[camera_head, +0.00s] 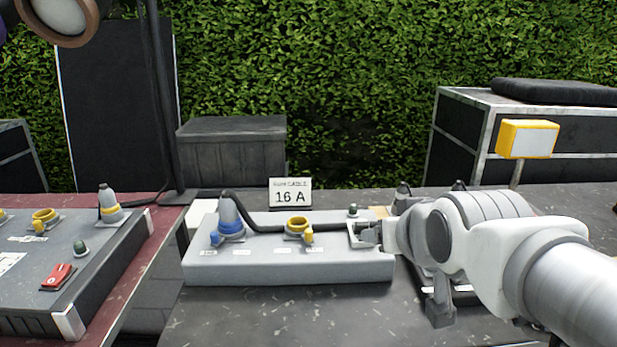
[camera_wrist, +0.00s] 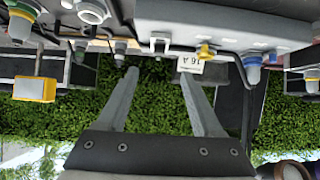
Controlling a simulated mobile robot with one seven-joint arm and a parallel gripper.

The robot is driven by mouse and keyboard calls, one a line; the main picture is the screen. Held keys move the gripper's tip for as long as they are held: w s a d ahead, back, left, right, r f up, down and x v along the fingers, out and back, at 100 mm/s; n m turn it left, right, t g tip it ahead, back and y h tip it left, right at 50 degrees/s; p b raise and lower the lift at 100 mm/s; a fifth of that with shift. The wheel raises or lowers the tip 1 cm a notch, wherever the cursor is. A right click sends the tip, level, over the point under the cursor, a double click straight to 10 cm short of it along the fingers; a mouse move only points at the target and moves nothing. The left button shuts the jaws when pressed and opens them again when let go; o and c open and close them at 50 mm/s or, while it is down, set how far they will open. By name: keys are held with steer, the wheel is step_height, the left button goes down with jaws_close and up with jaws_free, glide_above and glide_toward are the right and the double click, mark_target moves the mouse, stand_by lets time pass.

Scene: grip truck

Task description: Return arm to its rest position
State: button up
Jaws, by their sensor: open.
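Hedge shows in the gap. The exact gap between my fingertips and the box is hard to tell.
A "16 A" sign (camera_head: 290,192) stands behind the box. A second box with a red switch (camera_head: 58,276) is on the reddish table at left. A yellow-framed panel (camera_head: 527,139) on a post and a dark case (camera_head: 460,134) stand at right. Dark table surface in front is clear.

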steer(key=s+f+g+p, duration=0.1)
steer(key=s+f+g, duration=0.45)
steer(key=s, duration=0.75)
step_height(320, 180, up, 18)
steer(key=p, duration=1.8)
steer(key=shift+w+f, duration=0.15)
steer(key=shift+f, duration=0.1)
steer(key=shift+d, duration=0.1)
